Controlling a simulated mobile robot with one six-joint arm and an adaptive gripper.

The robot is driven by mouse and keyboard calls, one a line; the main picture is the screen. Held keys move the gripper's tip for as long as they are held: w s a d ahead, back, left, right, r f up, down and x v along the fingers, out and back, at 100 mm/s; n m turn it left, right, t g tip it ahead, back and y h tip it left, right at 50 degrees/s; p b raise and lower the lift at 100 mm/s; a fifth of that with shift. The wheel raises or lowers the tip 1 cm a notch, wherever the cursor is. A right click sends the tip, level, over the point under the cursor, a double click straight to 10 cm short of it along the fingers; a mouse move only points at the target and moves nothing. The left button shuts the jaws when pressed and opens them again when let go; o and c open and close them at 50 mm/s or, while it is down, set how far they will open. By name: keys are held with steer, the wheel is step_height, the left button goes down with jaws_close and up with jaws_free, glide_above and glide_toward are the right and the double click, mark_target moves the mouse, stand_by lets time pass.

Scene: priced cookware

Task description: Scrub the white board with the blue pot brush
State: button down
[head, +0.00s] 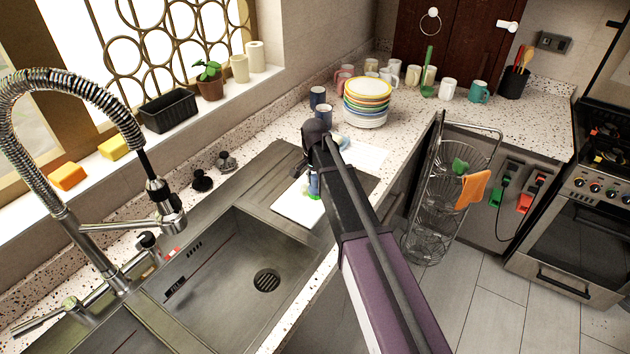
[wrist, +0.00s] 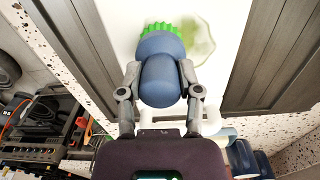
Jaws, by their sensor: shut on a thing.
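The white board (head: 297,207) lies on the ribbed drainer beside the sink, partly hidden by my arm. A white surface also shows on the far side of the arm, and I cannot tell if it is the same piece. In the wrist view the board (wrist: 110,18) carries a pale green smear (wrist: 199,42). My gripper (wrist: 160,92) is shut on the blue pot brush (wrist: 160,75), with its green bristles (wrist: 160,29) towards the board, left of the smear. In the head view the brush (head: 313,183) is mostly hidden. I cannot tell if the bristles touch the board.
The steel sink (head: 240,265) lies front left under a spring tap (head: 158,195). A stack of plates (head: 366,102) and dark mugs (head: 324,113) stand just behind the board. A wire rack (head: 430,225) stands at right. The counter behind holds several mugs.

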steer(key=shift+w+d, duration=0.1)
steer(key=shift+w, duration=0.05)
steer(key=shift+w+d+r, duration=0.1)
steer(key=shift+w+d, duration=0.6)
steer(key=shift+w, duration=0.35)
steer(key=shift+s, duration=0.15)
steer(key=shift+s+a, duration=0.8)
steer(key=shift+s, duration=0.25)
steer(key=shift+w+a, duration=0.1)
steer(key=shift+w+a, duration=0.35)
steer(key=shift+a, duration=0.25)
